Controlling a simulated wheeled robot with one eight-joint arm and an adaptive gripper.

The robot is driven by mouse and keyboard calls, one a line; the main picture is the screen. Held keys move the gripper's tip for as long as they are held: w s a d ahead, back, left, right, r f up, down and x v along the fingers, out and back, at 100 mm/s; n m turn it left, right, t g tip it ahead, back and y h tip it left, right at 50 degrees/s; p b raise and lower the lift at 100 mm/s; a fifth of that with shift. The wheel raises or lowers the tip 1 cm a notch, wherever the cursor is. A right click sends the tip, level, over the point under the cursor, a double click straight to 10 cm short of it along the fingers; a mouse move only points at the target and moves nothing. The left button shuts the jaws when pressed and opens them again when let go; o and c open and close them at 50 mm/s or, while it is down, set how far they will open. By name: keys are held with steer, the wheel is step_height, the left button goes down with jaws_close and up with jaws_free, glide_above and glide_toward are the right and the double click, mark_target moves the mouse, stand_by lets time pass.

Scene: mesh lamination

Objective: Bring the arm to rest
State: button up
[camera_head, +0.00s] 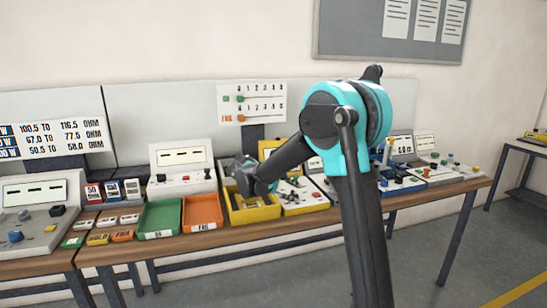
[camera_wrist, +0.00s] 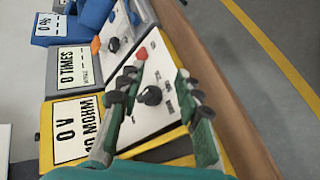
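My arm (camera_head: 365,235) rises on the right of the head view and bends down to the left over the workbench. My gripper (camera_head: 243,178) hangs above or near a yellow tray (camera_head: 235,217); its fingers are hard to make out there. In the wrist view my gripper (camera_wrist: 160,78) has its two green and dark fingers spread apart, with nothing held between them. Behind the fingers is a white instrument panel with a black knob (camera_wrist: 153,96) and a red button (camera_wrist: 142,53). I cannot tell whether the fingers touch the panel.
A green tray (camera_head: 160,219) and an orange tray (camera_head: 202,212) sit left of the yellow tray. Instruments with displays line the wooden bench (camera_head: 240,237). A small counter board (camera_head: 252,102) stands behind. Clear floor (camera_head: 450,258) lies to the right, with a yellow line.

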steer(key=s+d+f+m+g+y, duration=0.1)
steer(key=s+d+f+m+y, duration=0.15)
steer(key=s+d, duration=0.45)
steer(key=s+d+f+m+g+y, duration=0.15)
steer(key=s+d+f, duration=0.3)
steer(key=s, duration=0.45)
steer(key=s+f+m+y, duration=0.2)
steer(key=s+f+m, duration=0.1)
steer(key=s, duration=0.5)
steer(key=s+f+m+y, duration=0.3)
steer(key=s+f, duration=0.1)
steer(key=s, duration=0.4)
steer(key=shift+s+d+f+m+t, duration=0.15)
steer(key=shift+f+m+t, duration=0.15)
steer(key=shift+f+t, duration=0.05)
